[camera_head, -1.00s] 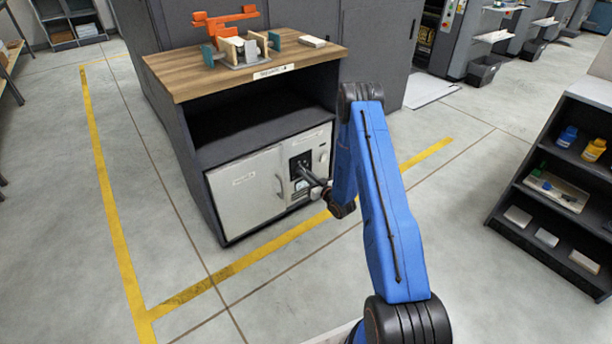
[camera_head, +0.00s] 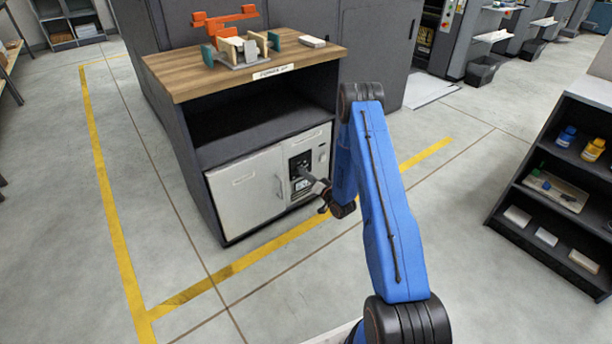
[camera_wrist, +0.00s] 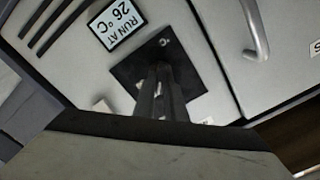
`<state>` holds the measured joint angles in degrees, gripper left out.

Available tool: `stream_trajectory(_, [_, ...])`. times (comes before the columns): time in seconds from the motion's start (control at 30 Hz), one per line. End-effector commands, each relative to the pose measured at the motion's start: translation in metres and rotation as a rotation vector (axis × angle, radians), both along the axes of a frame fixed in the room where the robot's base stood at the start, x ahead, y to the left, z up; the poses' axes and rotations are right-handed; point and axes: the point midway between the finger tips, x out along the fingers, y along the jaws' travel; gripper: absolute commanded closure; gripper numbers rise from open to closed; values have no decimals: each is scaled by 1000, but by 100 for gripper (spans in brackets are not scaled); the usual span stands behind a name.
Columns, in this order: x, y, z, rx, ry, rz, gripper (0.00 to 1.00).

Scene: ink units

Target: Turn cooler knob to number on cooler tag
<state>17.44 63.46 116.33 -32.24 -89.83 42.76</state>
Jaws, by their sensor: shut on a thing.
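The cooler (camera_head: 245,190) is a pale two-door front in a dark bench; its door shows in the wrist view (camera_wrist: 205,15). A black square plate (camera_wrist: 185,62) on its right panel also shows in the head view (camera_head: 294,160). The cooler tag (camera_wrist: 116,24), beside the plate, reads "RUN AT 26 °C" and appears turned over in the wrist view. My gripper (camera_wrist: 160,78) reaches the middle of the plate, its dark fingers shut on the knob, which they hide almost wholly. The knob's setting cannot be read. In the head view my gripper (camera_head: 304,172) is at the plate.
A door handle (camera_wrist: 255,30) stands out beside the plate. The bench's wooden top (camera_head: 190,80) holds an orange and grey fixture (camera_head: 236,45). A dark shelf (camera_head: 520,195) with small bottles and boxes stands at the right. Grey floor with yellow lines (camera_head: 110,220) is clear in front.

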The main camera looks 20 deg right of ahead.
Motion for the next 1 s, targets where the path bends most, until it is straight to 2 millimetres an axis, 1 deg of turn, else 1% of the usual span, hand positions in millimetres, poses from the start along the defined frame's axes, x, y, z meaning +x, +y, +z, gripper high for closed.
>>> stream_trajectory(0.2, [-1,-1,-1,36,11,-1,100])
stream_trajectory(0.57, [-1,-1,-1,41,12,-1,100])
stream_trajectory(0.6, [-1,-1,-1,41,12,-1,87])
stream_trajectory(0.67, [-1,-1,-1,40,12,-1,72])
stream_trajectory(0.7, [-1,-1,-1,40,12,-1,70])
stream_trajectory(1.0, [-2,-1,-1,39,11,-1,70])
